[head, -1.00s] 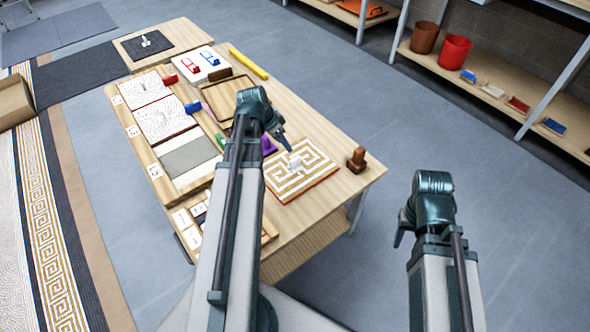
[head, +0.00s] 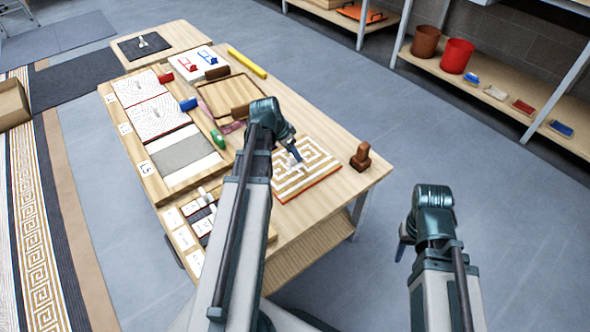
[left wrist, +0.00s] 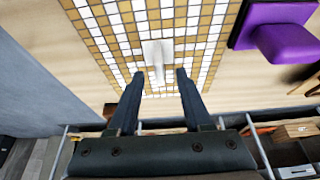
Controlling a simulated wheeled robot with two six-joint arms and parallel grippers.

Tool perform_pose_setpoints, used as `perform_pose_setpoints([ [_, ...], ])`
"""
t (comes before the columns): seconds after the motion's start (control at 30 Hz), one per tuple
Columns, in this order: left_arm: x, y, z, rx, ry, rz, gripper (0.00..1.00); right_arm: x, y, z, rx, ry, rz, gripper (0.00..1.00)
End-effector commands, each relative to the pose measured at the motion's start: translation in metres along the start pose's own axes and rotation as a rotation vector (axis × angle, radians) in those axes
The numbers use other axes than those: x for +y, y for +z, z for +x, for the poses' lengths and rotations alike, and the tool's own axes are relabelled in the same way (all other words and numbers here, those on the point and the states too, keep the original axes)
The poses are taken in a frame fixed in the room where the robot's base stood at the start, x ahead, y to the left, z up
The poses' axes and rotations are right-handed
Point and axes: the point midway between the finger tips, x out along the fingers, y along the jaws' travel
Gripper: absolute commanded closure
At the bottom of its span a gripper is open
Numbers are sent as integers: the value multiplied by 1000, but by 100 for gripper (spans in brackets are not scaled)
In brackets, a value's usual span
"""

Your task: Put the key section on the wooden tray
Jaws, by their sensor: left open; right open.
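The key section (head: 300,178), a gold and white Greek-key mosaic panel, lies flat near the table's right end. It fills much of the left wrist view (left wrist: 110,45). A pale grip (left wrist: 157,58) stands on it. My left gripper (head: 297,157) is open just above the panel; in the left wrist view its fingertips (left wrist: 159,76) are either side of the grip's near end, not closed on it. The wooden tray (head: 229,95), with brown handles, lies empty farther back on the table. My right gripper (head: 402,250) is open and empty, off the table's right side.
A purple tool (left wrist: 285,40) is beside the panel in the left wrist view. A brown stamp (head: 360,157) stands at the table's right corner. A board with patterned panels (head: 160,115) lies along the left edge. A yellow bar (head: 247,64) lies at the back edge.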

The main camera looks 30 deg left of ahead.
Motion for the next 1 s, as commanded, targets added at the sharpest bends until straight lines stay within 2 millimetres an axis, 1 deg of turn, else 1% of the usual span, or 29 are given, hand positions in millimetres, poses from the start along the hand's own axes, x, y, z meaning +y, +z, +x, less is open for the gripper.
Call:
perform_pose_setpoints([
  [0.03,2,2,14,0,0,2,50,-1,-1,14,0,1,-1,50],
  [0.13,0,2,25,0,0,1,50,-2,-2,24,0,3,-1,50],
  [0.23,0,1,29,0,-1,0,50,-2,-2,27,0,5,-1,50],
  [0.43,1,0,27,0,-1,0,50,-2,-2,25,0,5,-1,50],
  [0.47,1,0,27,0,-1,0,52,-2,-2,24,0,5,-1,50],
  [0.5,1,0,27,0,-1,0,59,-2,-2,24,0,5,-1,50],
  [0.73,1,0,27,0,0,0,100,-2,-2,25,0,5,-1,50],
  [1.0,1,0,27,0,0,0,100,-2,-2,25,0,5,-1,50],
])
